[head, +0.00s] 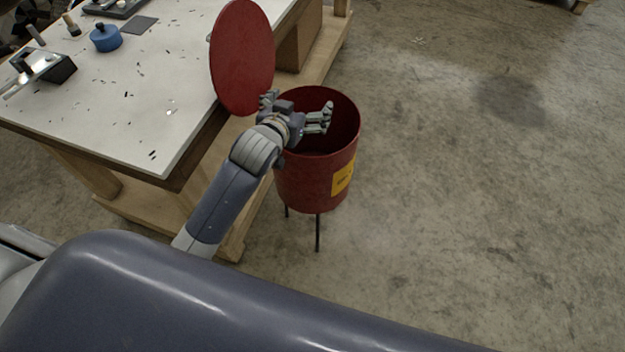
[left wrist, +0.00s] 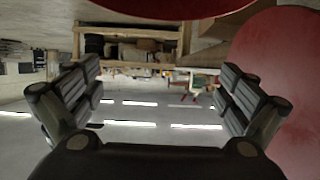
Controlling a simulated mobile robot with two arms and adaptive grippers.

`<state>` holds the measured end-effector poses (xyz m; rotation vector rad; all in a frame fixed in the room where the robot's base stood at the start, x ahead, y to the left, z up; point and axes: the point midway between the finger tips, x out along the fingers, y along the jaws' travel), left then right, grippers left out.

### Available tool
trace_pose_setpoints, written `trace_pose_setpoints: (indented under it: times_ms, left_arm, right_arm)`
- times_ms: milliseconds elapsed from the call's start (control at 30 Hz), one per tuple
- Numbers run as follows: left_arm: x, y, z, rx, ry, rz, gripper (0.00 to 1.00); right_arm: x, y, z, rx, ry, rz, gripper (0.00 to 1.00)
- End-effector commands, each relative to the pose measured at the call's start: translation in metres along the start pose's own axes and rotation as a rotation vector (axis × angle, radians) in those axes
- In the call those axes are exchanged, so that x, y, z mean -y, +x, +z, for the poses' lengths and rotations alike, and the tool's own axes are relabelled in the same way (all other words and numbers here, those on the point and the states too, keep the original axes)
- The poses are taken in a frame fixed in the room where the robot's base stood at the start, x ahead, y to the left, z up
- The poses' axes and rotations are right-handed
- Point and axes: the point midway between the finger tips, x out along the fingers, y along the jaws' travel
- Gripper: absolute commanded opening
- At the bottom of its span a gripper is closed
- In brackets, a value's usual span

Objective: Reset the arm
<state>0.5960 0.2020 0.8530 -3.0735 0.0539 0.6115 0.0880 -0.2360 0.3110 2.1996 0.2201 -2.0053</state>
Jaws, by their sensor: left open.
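My left gripper (head: 298,112) is open and empty over the mouth of a red bin (head: 318,180) in the head view. In the left wrist view my left gripper (left wrist: 160,100) shows its two fingers spread wide, with nothing between them. The bin stands on thin dark legs and has a yellow label. Its round red lid (head: 243,55) stands raised at the bin's left side, and a red surface at the right of the left wrist view may be this lid. My right gripper is not in view.
A workbench (head: 165,140) with a white top and wooden frame stands left of the bin. A blue round container (head: 105,38) and a metal tool with a black part (head: 50,66) lie on it, among scattered dark shavings. The concrete floor (head: 480,180) to the right is clear.

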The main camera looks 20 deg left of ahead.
Motion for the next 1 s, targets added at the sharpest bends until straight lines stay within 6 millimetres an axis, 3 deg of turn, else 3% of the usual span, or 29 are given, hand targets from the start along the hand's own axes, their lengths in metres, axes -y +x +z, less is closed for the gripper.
trace_pose_setpoints:
  times_ms: [233, 767, 867, 1000]
  left_arm:
    - [0.0, -0.023, 0.0, 0.0, 0.0, 0.0, 0.98]
    - [0.0, -0.026, 0.001, 0.002, 0.0, -0.001, 0.98]
    - [0.0, -0.032, 0.014, 0.039, 0.002, -0.003, 0.98]
    - [-0.001, -0.065, 0.071, 0.209, 0.019, -0.011, 0.98]
  right_arm:
    - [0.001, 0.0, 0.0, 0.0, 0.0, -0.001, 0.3]
    - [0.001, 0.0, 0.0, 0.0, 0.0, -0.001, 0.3]
    - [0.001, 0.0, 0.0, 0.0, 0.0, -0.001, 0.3]
    - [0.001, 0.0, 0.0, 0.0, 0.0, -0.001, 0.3]
